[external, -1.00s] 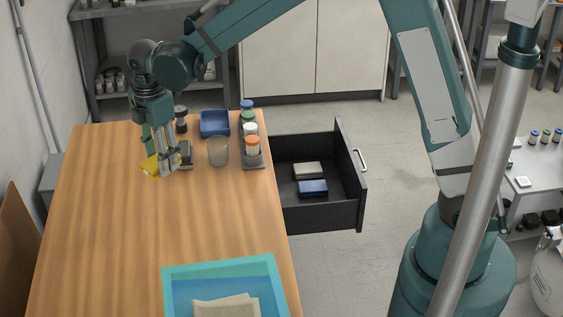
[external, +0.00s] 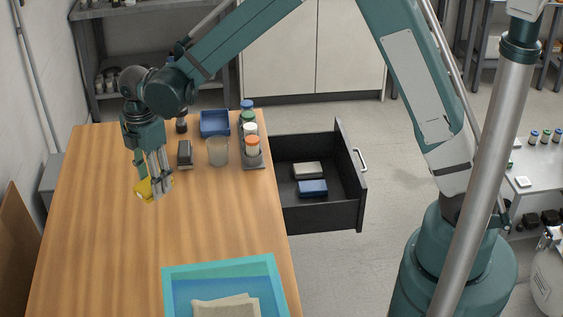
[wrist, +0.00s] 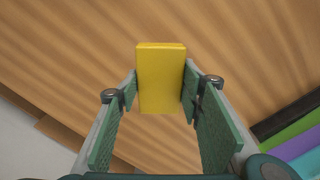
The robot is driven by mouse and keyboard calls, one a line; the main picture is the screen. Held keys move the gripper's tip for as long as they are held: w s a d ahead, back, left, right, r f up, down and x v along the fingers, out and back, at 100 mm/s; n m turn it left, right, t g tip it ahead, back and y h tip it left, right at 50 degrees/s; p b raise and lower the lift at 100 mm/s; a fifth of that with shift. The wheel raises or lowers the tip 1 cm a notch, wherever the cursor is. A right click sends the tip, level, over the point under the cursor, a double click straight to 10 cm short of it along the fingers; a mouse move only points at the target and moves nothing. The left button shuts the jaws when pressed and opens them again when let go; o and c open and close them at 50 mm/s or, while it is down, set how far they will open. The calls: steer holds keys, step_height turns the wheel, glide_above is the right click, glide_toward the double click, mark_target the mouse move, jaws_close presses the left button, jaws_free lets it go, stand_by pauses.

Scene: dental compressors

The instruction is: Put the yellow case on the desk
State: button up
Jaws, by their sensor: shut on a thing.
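The yellow case (external: 146,188) is a small box at the left part of the wooden desk (external: 120,255). It also shows in the wrist view (wrist: 161,80), upright between my two fingers. My gripper (external: 155,184) is shut on it, one finger on each side. In the wrist view my gripper (wrist: 161,92) shows green finger pads against the case's sides. The case is over the desk top; I cannot tell how far above the surface it is, or whether it touches.
A dark block (external: 185,153), a cup (external: 217,152), a blue tray (external: 214,123) and a rack of capped bottles (external: 253,163) stand toward the back. A teal bin (external: 275,276) is at the front. An open drawer (external: 318,215) juts out right. The desk's middle is clear.

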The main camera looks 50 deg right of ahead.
steer(key=shift+f, duration=0.1)
glide_above(160, 218)
steer(key=shift+f, duration=3.05)
steer(key=shift+f, duration=1.85)
steer(key=shift+f+b, duration=0.15)
steer(key=shift+b, duration=0.2)
steer(key=o, duration=0.9)
steer(key=shift+c, duration=0.2)
steer(key=shift+o, duration=0.3)
steer(key=shift+r+p, duration=0.4)
steer(key=shift+r, duration=5.75)
